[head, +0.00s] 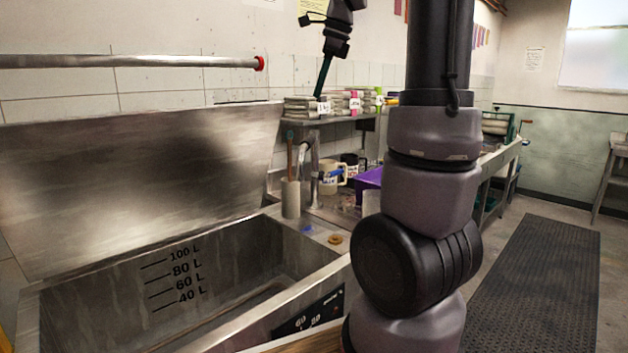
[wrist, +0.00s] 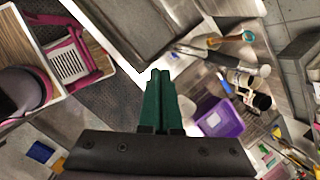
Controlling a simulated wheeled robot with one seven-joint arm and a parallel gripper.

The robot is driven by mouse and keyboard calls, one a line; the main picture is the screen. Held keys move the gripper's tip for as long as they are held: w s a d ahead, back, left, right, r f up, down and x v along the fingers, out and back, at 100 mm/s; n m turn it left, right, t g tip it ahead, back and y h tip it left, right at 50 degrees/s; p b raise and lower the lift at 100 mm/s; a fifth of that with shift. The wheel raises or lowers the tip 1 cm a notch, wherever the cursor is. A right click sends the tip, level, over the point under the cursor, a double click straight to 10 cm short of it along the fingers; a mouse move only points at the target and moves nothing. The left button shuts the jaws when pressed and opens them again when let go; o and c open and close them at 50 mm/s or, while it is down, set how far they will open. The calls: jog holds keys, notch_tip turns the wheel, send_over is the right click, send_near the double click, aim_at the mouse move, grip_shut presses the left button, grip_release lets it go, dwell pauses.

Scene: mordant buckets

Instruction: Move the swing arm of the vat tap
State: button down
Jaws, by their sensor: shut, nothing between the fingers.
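The steel vat (head: 200,270) stands open at the left of the head view, with litre marks inside. A bent metal pipe that looks like the vat tap (head: 314,165) rises at its far right corner, partly hidden by a holder with brushes. A grey pipe, likely its swing arm (wrist: 225,57), lies right of the vat (wrist: 143,22) in the wrist view. My gripper (head: 319,94) is high up, its green fingers pointing down, in front of the shelf in the picture. In the wrist view its fingers (wrist: 158,75) are together and empty, apart from the pipe.
Brush holder (head: 290,198), white mug (head: 333,178) and purple box (head: 367,182) crowd the bench near the tap; the box also shows in the wrist view (wrist: 220,120). A shelf (head: 338,120) holds folded stacks. A red-capped rail (head: 130,61) crosses upper left. The floor mat (head: 540,280) is clear.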

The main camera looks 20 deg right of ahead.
jog(key=s+a+f+n+t, duration=0.25)
jog(key=s+a+n, duration=0.45)
jog(key=s+n, duration=0.4)
jog(key=s+a+f+m+g+y, duration=0.1)
jog(key=s+a+f+g+y, duration=0.15)
jog(key=s+f, duration=0.45)
jog(key=w+d+f+m+t+y, duration=0.45)
jog(key=w+d+f+m, duration=0.4)
jog(key=m, duration=0.75)
jog(key=w+d+f+m+t+y, duration=0.5)
jog(key=d+f+m, duration=0.55)
jog(key=m, duration=0.55)
jog(key=w+a+r+h, duration=0.1)
jog(key=w+a, duration=0.7)
jog(key=w, duration=0.2)
jog(key=shift+w+r, duration=0.25)
jog(key=shift+w, duration=0.05)
jog(key=shift+a, duration=0.2)
